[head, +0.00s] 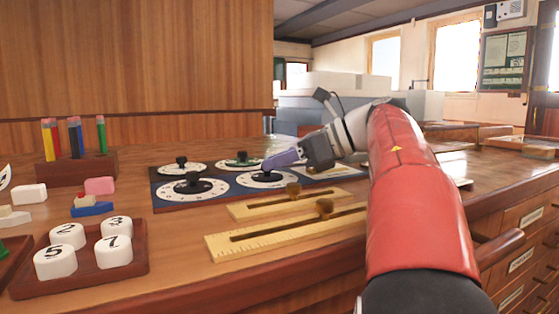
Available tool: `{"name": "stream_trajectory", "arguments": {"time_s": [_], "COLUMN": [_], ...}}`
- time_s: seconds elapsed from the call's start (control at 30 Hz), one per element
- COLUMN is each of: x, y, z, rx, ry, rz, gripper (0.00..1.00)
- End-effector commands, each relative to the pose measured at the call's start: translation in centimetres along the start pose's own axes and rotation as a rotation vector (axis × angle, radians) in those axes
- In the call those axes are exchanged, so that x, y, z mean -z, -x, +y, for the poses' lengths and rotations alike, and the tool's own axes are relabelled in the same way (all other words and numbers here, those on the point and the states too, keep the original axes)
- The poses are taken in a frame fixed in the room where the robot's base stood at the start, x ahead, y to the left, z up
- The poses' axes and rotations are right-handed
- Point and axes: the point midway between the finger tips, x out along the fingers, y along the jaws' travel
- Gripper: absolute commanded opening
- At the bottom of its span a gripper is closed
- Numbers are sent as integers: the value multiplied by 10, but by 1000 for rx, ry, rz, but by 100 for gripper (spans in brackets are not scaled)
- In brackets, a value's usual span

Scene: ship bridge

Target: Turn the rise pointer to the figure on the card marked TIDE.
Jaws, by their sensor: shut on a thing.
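A dark board (172,202) on the wooden counter carries several round white dials with black pointer knobs. My gripper (270,164) reaches in from the right and is shut on the knob of the front right dial (246,182). The fingers hide most of that knob, and I cannot read where its pointer stands. The front left dial (211,190), the back left dial (165,170) and the back dial (232,162) stand free. I cannot tell which dial is marked rise. No card with a readable TIDE marking shows; a pale panel (335,173) lies partly hidden beyond my gripper.
Two wooden slide scales with brass knobs, a shorter one (250,209) and a longer one (232,246), lie in front of the board. A tray (135,272) of numbered white pieces is at front left. A pencil block (75,170) and several erasers stand behind it.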

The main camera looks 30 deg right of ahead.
Motion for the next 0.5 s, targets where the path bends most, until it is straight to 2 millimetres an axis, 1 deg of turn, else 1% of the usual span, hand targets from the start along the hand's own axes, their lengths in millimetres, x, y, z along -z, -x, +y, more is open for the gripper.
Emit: {"name": "stream_trajectory", "arguments": {"time_s": [0.27,0.5], "x": [2,2], "y": [-1,-2], "z": [3,8], "rx": [62,211], "ry": [-22,-82], "rz": [0,0], "gripper": [0,0]}}
